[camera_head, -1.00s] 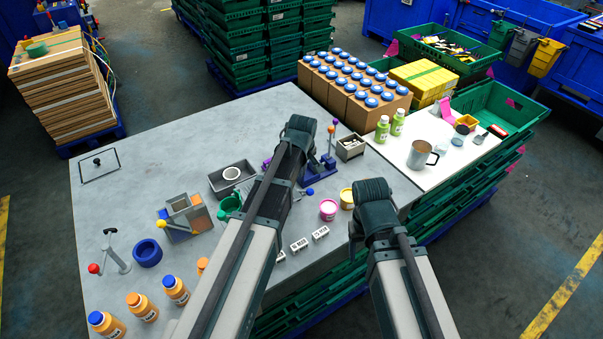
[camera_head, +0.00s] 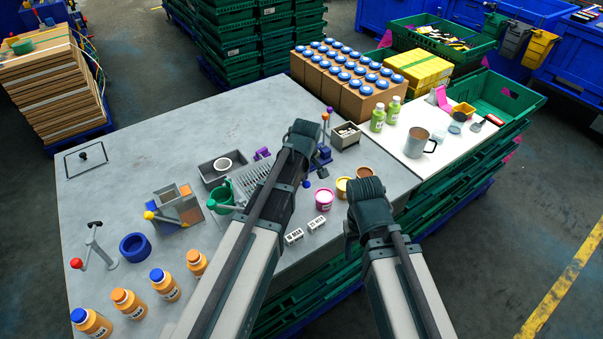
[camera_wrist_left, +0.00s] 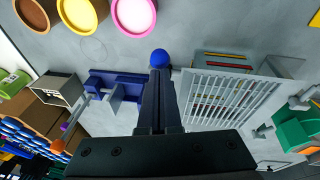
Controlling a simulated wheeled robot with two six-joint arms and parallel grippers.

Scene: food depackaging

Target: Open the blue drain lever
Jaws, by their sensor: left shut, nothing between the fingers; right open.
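The blue drain lever's round blue knob (camera_wrist_left: 160,58) sits right at the tips of my left gripper (camera_wrist_left: 160,74) in the left wrist view. I cannot tell whether they touch. The knob also shows in the head view (camera_head: 306,184), just right of my left arm. My left gripper's fingers are shut with nothing between them; in the head view its tips are hidden behind the wrist. A slatted grey drain rack (camera_wrist_left: 228,98) lies right of the fingers, and a blue stand (camera_wrist_left: 128,80) lies left. My right gripper (camera_head: 366,196) is open and empty at the table's front edge.
Pink (camera_head: 324,197) and yellow (camera_head: 344,186) tubs stand between my grippers. The back left of the table (camera_head: 170,125) is clear.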

